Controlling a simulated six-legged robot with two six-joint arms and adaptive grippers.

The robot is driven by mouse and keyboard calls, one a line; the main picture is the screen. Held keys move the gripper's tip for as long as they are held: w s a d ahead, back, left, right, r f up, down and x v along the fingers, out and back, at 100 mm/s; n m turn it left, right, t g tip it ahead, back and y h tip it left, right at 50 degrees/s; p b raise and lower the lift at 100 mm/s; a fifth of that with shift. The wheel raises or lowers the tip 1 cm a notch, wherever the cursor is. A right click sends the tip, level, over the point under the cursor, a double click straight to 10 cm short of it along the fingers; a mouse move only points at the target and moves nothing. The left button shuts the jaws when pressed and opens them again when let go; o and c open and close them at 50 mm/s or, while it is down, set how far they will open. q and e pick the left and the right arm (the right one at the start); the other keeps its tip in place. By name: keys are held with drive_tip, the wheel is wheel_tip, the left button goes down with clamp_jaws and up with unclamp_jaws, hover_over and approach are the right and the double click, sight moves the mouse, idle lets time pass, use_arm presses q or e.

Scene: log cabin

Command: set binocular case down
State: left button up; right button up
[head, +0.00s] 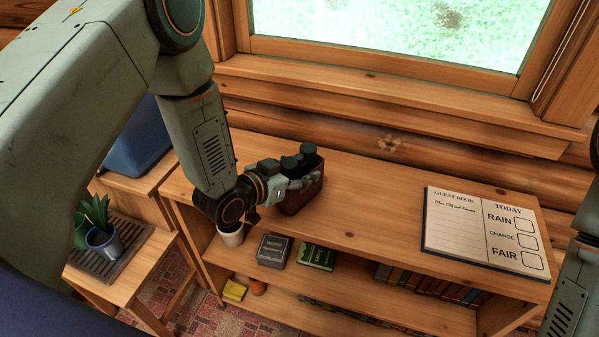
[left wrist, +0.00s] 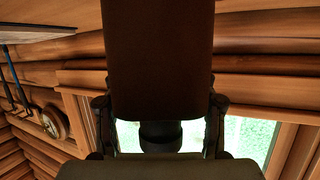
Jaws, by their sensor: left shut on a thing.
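The binocular case (head: 304,199) is a dark brown open-topped box with dark green-black binoculars (head: 308,155) standing up out of it. It is over the left part of the shelf top (head: 370,200); I cannot tell whether its base touches the wood. My left gripper (head: 297,184) is shut on the case, one finger showing along its near side. In the left wrist view the case (left wrist: 158,60) fills the middle, between the two fingers of the left gripper (left wrist: 160,122). My right gripper is out of view.
An open guest book (head: 484,231) lies on the right of the shelf top. Below are a grey box (head: 273,250), a green book (head: 317,257), a white pot (head: 231,236) and a row of books. The shelf top between case and guest book is clear. A window stands behind.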

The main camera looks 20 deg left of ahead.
use_arm(q)
drive_tip(key=shift+w+d+f, duration=0.1)
drive_tip(key=shift+f, duration=0.1)
drive_tip(key=shift+w+d+f, duration=0.1)
drive_tip(key=shift+w+d, duration=0.1)
drive_tip(key=shift+w, duration=0.05)
drive_tip(key=o, duration=1.1)
drive_tip(key=shift+f, duration=0.1)
drive_tip(key=shift+c, duration=0.2)
drive_tip(key=o, duration=0.4)
drive_tip(key=shift+s+a, duration=0.2)
drive_tip(key=shift+w+d, duration=0.15)
